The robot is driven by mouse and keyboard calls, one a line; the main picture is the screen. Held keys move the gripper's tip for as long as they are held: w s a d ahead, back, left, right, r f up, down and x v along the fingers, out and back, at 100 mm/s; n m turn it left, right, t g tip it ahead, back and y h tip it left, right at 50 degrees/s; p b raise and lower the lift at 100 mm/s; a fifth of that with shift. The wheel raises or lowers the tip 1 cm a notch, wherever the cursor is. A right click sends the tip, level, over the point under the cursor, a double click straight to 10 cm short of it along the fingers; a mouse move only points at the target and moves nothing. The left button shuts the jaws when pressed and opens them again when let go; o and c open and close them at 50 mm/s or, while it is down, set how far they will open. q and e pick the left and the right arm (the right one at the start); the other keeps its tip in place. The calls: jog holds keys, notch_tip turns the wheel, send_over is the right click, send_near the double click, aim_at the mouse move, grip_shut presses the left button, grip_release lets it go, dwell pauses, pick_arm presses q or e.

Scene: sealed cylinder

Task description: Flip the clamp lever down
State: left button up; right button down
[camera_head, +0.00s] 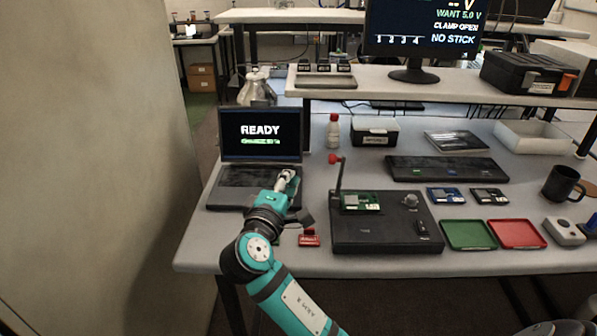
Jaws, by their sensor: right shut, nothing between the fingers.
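A green circuit board (360,202) sits on the fixture beside the lever's foot. My right gripper (291,182), on a teal arm, is shut and empty. It appears left of the lever and a little lower than the knob, apart from it, in front of the laptop's right side. My left gripper is not in view.
A laptop (260,136) reading READY stands behind my right gripper. A small red item (309,239) lies left of the fixture. Green (468,235) and red (516,234) trays lie to its right. A white bottle (333,131) stands behind the lever.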

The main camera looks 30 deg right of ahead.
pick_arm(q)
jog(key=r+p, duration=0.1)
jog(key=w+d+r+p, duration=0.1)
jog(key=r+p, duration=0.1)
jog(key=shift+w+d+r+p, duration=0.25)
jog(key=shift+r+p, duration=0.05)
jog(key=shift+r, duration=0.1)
pick_arm(e)
jog(key=w+d, duration=0.4)
jog(key=d, duration=0.5)
jog(key=shift+d+f, duration=0.25)
jog(key=shift+d, duration=0.05)
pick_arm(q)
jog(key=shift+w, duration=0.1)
pick_arm(e)
jog(key=shift+s, duration=0.1)
